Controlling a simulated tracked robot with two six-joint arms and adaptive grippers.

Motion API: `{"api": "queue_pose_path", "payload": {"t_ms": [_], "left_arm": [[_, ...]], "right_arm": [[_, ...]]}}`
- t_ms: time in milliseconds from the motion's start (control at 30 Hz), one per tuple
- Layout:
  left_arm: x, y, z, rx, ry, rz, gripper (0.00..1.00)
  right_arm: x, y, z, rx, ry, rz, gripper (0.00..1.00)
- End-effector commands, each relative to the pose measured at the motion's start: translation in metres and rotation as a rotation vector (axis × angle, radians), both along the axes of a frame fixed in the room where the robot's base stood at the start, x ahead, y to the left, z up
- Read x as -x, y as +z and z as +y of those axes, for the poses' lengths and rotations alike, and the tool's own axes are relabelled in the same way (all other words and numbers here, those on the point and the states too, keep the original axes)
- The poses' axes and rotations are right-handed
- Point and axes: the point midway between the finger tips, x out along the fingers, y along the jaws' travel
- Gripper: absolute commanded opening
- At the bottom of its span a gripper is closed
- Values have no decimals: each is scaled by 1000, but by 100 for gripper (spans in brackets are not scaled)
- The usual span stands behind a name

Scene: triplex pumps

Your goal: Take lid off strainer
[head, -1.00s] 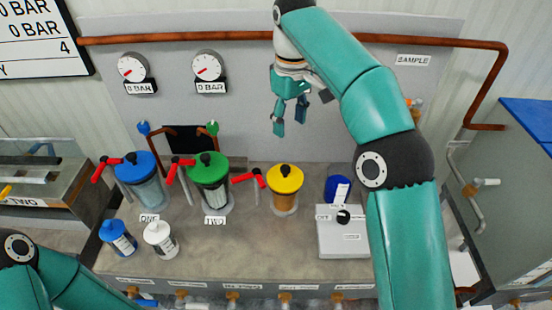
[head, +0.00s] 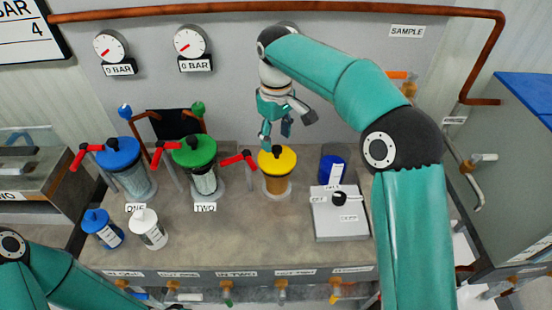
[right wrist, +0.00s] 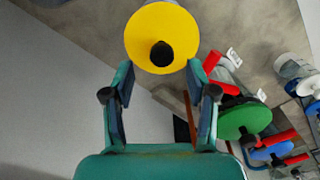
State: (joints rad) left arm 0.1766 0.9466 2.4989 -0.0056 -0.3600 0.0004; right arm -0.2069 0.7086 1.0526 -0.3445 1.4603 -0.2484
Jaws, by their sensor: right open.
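Three clear strainers stand in a row on the bench, lidded blue (head: 119,152), green (head: 194,151) and yellow (head: 277,158), each lid with a black knob. My right gripper (head: 277,134) is open and empty just above the yellow lid, fingers pointing down. In the right wrist view the yellow lid (right wrist: 152,32) and its knob (right wrist: 161,54) lie just beyond the open fingertips (right wrist: 161,72), roughly centred between them. I cannot tell whether a finger touches the lid. Of my left arm only links show at the lower left; its gripper is out of view.
Red-handled valves (head: 238,160) stand between the strainers. A blue bottle (head: 102,228) and a white bottle (head: 148,228) stand in front. A grey box with a black knob (head: 339,198) and a blue container (head: 333,167) are right of the yellow strainer. The front middle bench is clear.

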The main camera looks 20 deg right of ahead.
Motion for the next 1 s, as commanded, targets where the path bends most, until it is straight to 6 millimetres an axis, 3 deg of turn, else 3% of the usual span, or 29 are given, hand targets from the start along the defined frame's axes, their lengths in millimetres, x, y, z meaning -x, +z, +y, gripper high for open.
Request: {"api": "queue_pose_path", "payload": {"t_ms": [300,567,900,1000], "left_arm": [[0,-1,0,0,0,0,40],[0,-1,0,0,0,0,40],[0,-1,0,0,0,0,40],[0,-1,0,0,0,0,40]], "right_arm": [[3,-42,0,0,0,4,57],[3,-45,1,0,-1,1,57],[3,-45,0,0,-1,2,4],[3,-45,0,0,-1,2,0]]}}
